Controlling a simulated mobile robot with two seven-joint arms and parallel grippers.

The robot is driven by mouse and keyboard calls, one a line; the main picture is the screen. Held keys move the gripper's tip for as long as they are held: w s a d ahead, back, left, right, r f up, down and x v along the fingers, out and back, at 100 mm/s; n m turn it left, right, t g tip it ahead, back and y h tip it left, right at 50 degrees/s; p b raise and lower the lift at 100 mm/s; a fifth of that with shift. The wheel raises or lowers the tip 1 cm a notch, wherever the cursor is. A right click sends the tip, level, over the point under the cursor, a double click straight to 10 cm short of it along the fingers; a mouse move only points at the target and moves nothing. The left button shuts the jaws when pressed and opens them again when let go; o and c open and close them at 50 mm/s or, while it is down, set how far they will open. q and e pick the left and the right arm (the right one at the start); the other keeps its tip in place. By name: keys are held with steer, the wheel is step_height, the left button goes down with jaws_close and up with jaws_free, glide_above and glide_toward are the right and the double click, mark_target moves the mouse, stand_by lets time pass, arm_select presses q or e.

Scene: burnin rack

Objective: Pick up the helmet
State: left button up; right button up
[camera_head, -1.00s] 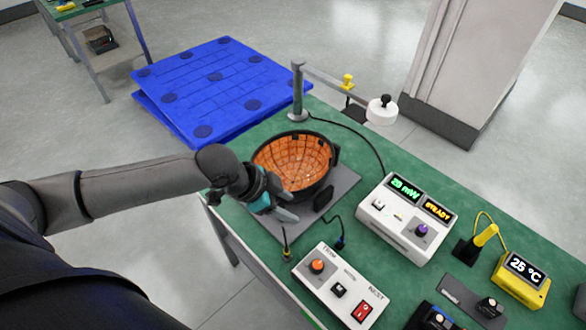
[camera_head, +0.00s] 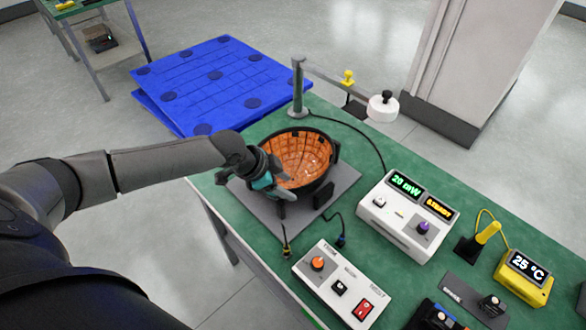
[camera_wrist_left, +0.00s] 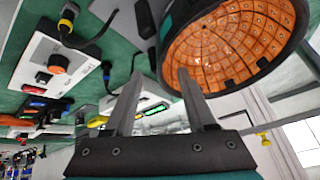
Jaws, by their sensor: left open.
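The helmet (camera_head: 303,158) lies open side up like a bowl, with a black rim and an orange tiled lining. It rests on a grey plate (camera_head: 342,184) on the green table. My left gripper (camera_head: 283,202) is at the helmet's near left side, its fingers partly hidden against the dark shell. In the left wrist view the open jaws (camera_wrist_left: 157,77) have nothing between them, and the helmet (camera_wrist_left: 235,48) shows at the upper right, beside the right-hand finger. I cannot tell whether a finger touches the rim. My right gripper is not in view.
A white meter box (camera_head: 400,222) and a white switch box (camera_head: 334,287) stand right of and in front of the helmet. A post with a swing arm (camera_head: 298,90) stands behind it, with a black cable. A yellow temperature unit (camera_head: 524,278) is at the right.

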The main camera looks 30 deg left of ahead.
mark_target(293, 187)
arm_select(q)
steer(key=shift+w+b+x, duration=0.15)
steer(key=shift+b+x, duration=0.1)
steer(key=shift+x, duration=1.25)
steer(key=shift+w+b+x, duration=0.15)
steer(key=shift+b+x, duration=0.05)
steer(key=shift+x, duration=1.35)
steer(key=shift+r, duration=0.25)
steer(key=c, duration=0.9)
steer(key=shift+d, duration=0.1)
steer(key=shift+s, duration=0.15)
